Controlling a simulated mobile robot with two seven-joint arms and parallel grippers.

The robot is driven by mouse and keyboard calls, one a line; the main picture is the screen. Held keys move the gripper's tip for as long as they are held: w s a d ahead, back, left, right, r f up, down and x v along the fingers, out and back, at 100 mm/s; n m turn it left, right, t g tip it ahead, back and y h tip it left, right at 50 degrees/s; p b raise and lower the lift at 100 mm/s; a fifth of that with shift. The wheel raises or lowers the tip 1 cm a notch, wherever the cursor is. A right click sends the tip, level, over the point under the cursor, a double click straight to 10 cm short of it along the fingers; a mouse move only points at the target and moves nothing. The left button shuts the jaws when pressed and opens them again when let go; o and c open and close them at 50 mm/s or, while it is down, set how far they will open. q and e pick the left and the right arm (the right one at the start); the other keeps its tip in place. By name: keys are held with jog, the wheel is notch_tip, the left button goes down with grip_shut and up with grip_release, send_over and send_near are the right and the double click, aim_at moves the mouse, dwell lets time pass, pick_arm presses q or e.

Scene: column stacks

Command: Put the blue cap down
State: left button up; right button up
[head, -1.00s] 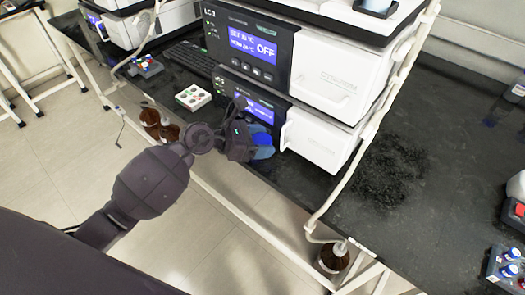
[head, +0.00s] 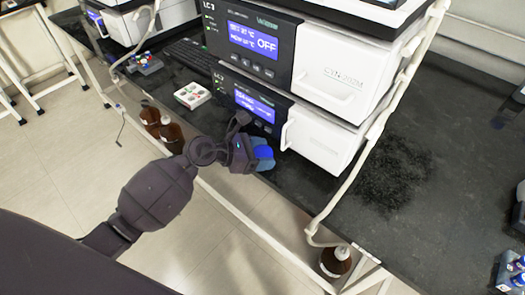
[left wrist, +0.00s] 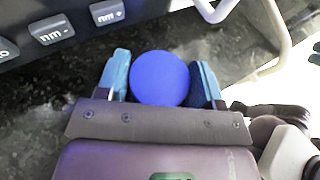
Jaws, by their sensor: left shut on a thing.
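The blue cap (left wrist: 160,79) is a round, plain blue piece between the two blue-padded fingers of my left gripper (left wrist: 161,82) in the left wrist view. The fingers are shut on it from both sides. In the head view my left gripper (head: 262,155) is at the front edge of the black bench, in front of the lower LC unit. The cap (head: 263,152) shows there as a small blue patch at the fingertips. I cannot tell whether its underside touches the bench. My right gripper is not in view.
The stacked LC units (head: 330,85) stand close behind the gripper. A white tray of small vials (head: 192,95) lies to the left.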

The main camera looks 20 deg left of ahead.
pick_arm(q)
jog(key=shift+f, duration=0.25)
jog(key=o, duration=0.6)
jog(key=shift+f, duration=0.1)
jog(key=shift+s, duration=0.1)
